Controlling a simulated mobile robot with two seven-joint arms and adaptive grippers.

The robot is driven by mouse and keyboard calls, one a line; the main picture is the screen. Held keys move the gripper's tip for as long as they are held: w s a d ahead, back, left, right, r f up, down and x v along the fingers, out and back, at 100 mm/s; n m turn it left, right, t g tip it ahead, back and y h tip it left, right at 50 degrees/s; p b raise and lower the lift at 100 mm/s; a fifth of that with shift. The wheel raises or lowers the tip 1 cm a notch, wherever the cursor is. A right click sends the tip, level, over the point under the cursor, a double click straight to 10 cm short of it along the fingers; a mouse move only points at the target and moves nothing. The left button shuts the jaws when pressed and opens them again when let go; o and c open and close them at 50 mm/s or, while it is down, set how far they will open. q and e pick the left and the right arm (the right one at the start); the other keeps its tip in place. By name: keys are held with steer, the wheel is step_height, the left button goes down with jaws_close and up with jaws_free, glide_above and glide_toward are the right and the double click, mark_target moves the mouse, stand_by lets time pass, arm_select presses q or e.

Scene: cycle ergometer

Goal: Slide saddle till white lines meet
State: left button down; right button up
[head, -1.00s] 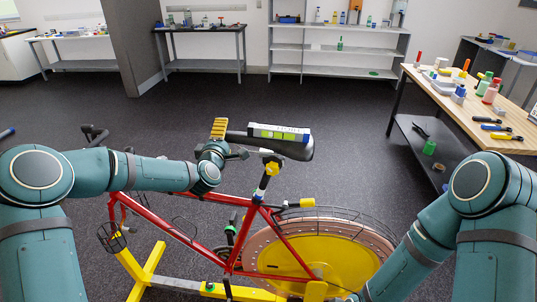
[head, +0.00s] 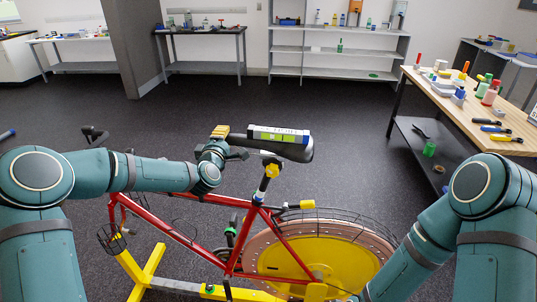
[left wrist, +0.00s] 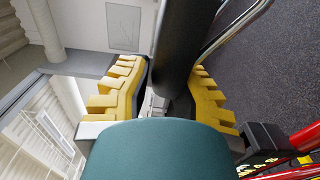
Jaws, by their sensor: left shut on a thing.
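The black saddle (head: 297,152) sits on top of the red bike's seat post (head: 266,183). A label block (head: 279,135) with white, green and yellow patches lies along the saddle's top side. My left gripper (head: 219,132) is at the saddle's narrow left end, shut on it. In the left wrist view, the yellow toothed fingers of my left gripper (left wrist: 165,95) lie on both sides of the black saddle nose (left wrist: 181,40). The white lines are too small or hidden to make out. My right arm reaches down at lower right; its gripper is out of view.
The red bike frame (head: 160,222) stands on a yellow stand (head: 148,270), with a yellow and copper flywheel (head: 290,258) below the saddle. A wooden workbench (head: 478,110) with tools stands at right. The floor behind the bike is clear.

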arm_select(q)
steer(key=shift+s+d+f+b, duration=0.1)
steer(key=shift+d+f+b, duration=0.35)
steer(key=shift+d, duration=0.55)
steer(key=shift+a+r+b, duration=0.4)
steer(key=shift+r+b, duration=0.05)
steer(key=shift+b, duration=0.25)
stand_by(2.0)
steer(key=shift+b, duration=0.4)
steer(key=shift+d, duration=0.3)
stand_by(0.7)
steer(key=shift+r, duration=0.1)
steer(key=shift+c, duration=1.7)
jaws_free()
steer(key=shift+d, duration=0.1)
steer(key=shift+f, duration=0.25)
